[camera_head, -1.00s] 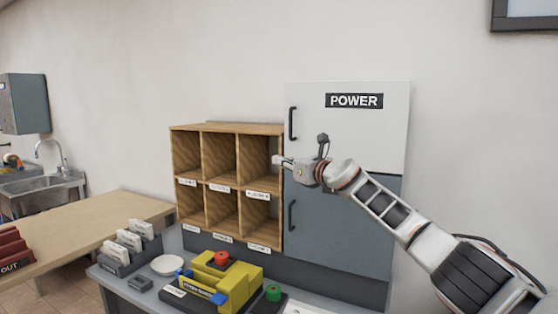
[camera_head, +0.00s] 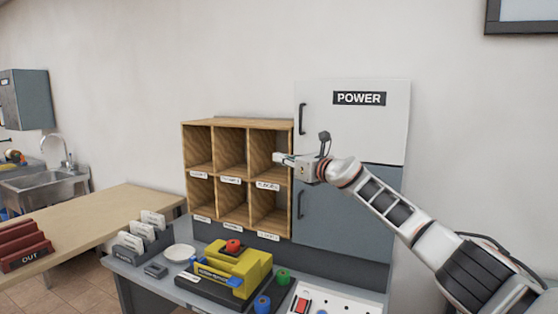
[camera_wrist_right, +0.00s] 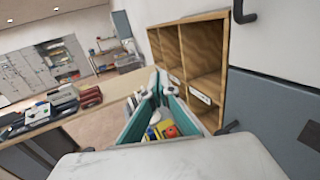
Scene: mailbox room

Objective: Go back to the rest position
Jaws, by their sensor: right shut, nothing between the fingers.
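My right gripper (camera_head: 277,157) is shut and empty. Its arm comes in from the right in the head view, and its tip points left in front of the upper right compartment of the wooden pigeonhole shelf (camera_head: 247,124). I cannot tell how far it stands from the shelf. In the right wrist view the gripper's fingers (camera_wrist_right: 158,92) point away, with the shelf (camera_wrist_right: 205,60) to their right. My left gripper is not in view.
A cabinet marked POWER (camera_head: 350,135) with dark handles stands right of the shelf. Below are a yellow device (camera_head: 245,267), a round white dish (camera_head: 180,252) and a rack of envelopes (camera_head: 143,236). A wooden table (camera_head: 110,212) is at left.

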